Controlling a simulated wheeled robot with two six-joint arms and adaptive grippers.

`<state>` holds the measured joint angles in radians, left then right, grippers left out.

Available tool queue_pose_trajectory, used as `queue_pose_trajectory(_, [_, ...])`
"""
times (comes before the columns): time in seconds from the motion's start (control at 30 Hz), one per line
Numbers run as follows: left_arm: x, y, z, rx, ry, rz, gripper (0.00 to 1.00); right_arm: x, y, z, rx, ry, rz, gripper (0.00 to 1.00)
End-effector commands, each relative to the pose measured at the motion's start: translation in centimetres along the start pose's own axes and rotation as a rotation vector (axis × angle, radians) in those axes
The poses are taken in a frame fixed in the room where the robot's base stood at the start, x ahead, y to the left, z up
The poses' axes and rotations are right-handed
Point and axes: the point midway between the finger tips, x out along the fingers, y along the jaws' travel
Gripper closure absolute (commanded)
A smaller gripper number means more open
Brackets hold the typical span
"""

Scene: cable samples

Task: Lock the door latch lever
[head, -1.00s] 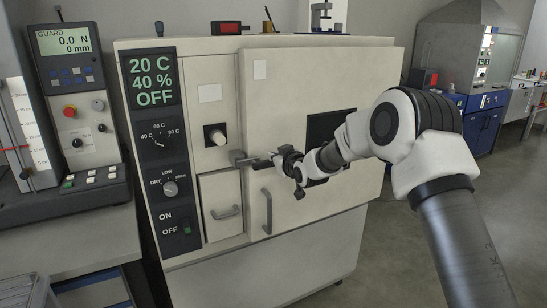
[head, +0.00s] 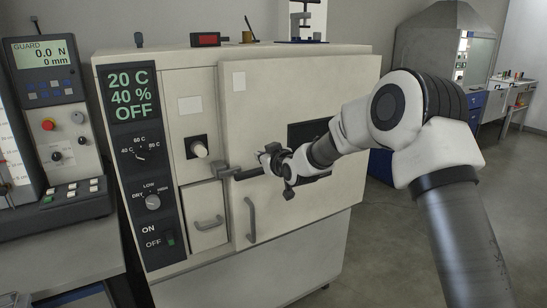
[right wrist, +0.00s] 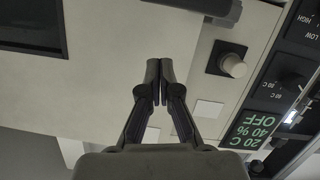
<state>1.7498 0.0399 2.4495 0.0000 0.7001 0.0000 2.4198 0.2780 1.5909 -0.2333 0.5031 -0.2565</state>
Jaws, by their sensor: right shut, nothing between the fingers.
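The door latch lever (head: 245,174) is a dark bar on the cream chamber door. It lies about level across the door's left edge, from a dark latch block. It also shows at the top of the right wrist view (right wrist: 200,6), where the picture is upside down. My right gripper (head: 264,154) is at the lever's right end, slightly above it. In the right wrist view its fingertips (right wrist: 160,66) are together, with nothing between them, and a gap of door shows between them and the lever. The lever's right end is partly hidden by my gripper in the head view. My left gripper is out of view.
The chamber door (head: 290,85) has a vertical handle (head: 251,220) below the lever. A white knob (head: 199,149) and a small drawer handle (head: 208,223) are left of the door edge. Open floor lies right.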

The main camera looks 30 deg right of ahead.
Motion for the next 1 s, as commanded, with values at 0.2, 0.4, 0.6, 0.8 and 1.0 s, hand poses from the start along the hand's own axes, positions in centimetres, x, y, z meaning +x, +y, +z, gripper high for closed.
queue_pose_trajectory(0.2, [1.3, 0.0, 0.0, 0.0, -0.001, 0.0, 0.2, -4.9, 0.2, 0.2, 0.001, 0.004, 0.0, 1.0])
queue_pose_trajectory(0.4, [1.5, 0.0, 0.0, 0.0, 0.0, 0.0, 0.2, -6.8, 0.3, 0.1, -0.002, 0.003, 0.0, 1.0])
queue_pose_trajectory(0.6, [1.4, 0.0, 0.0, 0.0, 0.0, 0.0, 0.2, -6.9, 0.3, 0.1, -0.002, 0.003, 0.0, 1.0])
queue_pose_trajectory(0.8, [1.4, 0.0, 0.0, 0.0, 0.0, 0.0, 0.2, -6.8, 0.3, 0.1, -0.002, 0.003, 0.0, 1.0])
queue_pose_trajectory(1.0, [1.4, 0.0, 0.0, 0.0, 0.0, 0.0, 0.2, -6.2, -0.2, 2.0, -0.004, -0.03, -0.007, 1.0])
